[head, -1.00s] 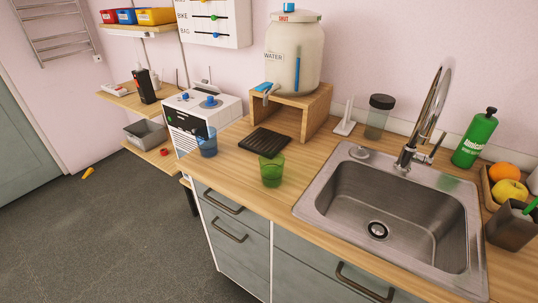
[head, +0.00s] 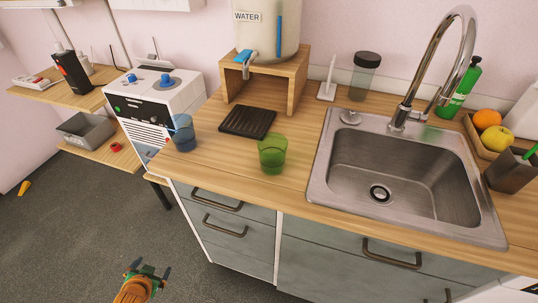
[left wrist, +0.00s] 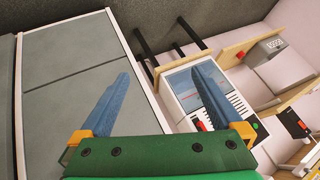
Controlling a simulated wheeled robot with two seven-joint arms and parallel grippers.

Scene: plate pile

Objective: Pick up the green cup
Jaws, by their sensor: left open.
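The green cup (head: 272,153) is see-through and stands upright on the wooden counter (head: 225,185), left of the sink and near the front edge. My left gripper (head: 149,270) is low at the bottom left of the head view, over the floor, in front of and below the counter. It is well apart from the cup. In the left wrist view its two blue fingers (left wrist: 160,80) are spread with nothing between them. The cup does not show in that view. My right gripper is not in view.
A blue cup (head: 183,133) stands left of the green one. A black ribbed mat (head: 247,122) lies behind, before the water dispenser's wooden stand (head: 292,85). The metal sink (head: 318,190) is to the right. Grey drawers (head: 235,225) with handles face the floor.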

